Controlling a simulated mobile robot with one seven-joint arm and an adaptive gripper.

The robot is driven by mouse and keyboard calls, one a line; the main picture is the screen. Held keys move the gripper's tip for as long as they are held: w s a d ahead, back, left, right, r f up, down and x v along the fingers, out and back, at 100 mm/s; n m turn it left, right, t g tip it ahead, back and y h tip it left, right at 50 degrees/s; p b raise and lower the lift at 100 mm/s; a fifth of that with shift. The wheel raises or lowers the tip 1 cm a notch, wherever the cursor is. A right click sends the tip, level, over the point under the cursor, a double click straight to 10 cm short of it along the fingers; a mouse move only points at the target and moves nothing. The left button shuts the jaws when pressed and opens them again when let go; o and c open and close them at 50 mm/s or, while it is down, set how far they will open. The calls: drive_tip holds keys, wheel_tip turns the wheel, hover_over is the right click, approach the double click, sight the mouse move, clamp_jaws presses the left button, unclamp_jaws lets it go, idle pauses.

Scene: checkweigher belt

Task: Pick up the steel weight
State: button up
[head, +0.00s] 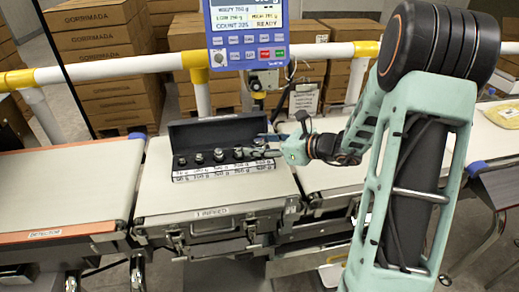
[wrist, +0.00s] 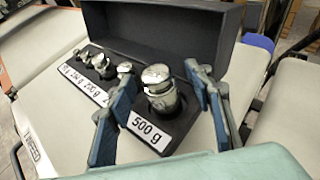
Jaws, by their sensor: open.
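A row of shiny steel weights stands upright in a dark open case (head: 214,130), largest at the right. In the wrist view the largest weight (wrist: 160,92) stands behind the 500 g label (wrist: 148,131). My gripper (wrist: 158,72) is open, with one blue-padded finger on each side of this weight. A gap shows between the weight and each finger, and nothing is held. In the head view my gripper (head: 272,145) is at the right end of the case and partly hides the largest weight.
Smaller weights (wrist: 102,65) stand to the left in the same case. The raised lid (wrist: 185,35) is close behind the fingers. The case sits on the middle belt section (head: 160,195). A blue display unit (head: 247,35) stands behind, and another belt (head: 65,190) lies left.

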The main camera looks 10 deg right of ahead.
drive_tip(key=shift+c, duration=0.4)
clamp_jaws()
drive_tip(key=shift+r, duration=0.1)
